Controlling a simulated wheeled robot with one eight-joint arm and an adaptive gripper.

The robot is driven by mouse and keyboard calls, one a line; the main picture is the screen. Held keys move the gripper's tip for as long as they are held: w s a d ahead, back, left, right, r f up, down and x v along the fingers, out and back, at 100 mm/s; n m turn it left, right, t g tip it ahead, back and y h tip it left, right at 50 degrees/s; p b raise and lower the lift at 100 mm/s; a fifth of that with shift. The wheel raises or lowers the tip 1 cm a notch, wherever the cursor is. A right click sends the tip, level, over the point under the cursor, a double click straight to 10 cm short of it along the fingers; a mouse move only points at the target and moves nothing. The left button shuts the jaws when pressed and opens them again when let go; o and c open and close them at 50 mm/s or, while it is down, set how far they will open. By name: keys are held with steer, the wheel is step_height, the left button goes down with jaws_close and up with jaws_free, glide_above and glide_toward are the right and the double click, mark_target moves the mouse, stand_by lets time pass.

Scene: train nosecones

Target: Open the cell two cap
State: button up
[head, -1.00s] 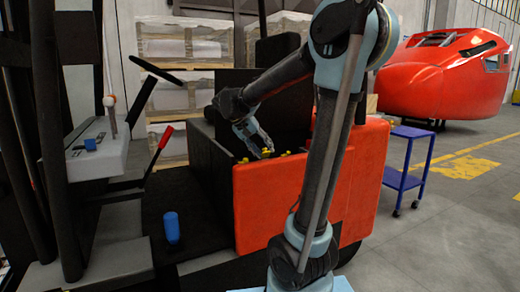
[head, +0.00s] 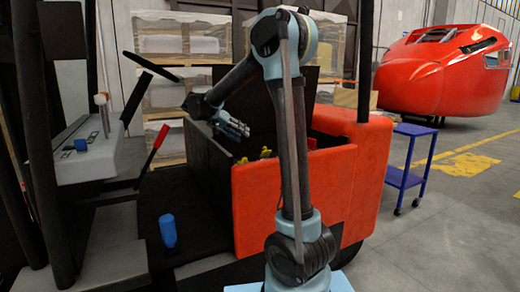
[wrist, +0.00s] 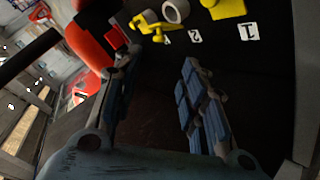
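My gripper (head: 240,128) hangs above the open black battery box of the red vehicle. In the wrist view its two fingers (wrist: 157,68) stand apart with nothing between them. Yellow caps (head: 266,153) show inside the box in the head view. In the wrist view, a number 2 label (wrist: 195,37) lies near a pale ring-shaped opening (wrist: 175,10), with a yellow cap piece (wrist: 150,22) to its left. A yellow cap (wrist: 228,9) sits above the number 1 label (wrist: 248,30). The fingers are apart from all the caps.
The red vehicle side (head: 255,205) walls the box at the front. A blue cart (head: 408,180) is at the right. Pallets of boxes stand behind.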

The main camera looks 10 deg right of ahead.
mark_target(261, 156)
steer(key=x, duration=1.3)
steer(key=shift+w+d+f, duration=0.1)
steer(key=shift+d+f, duration=0.05)
steer(key=shift+d, duration=0.15)
jaws_close()
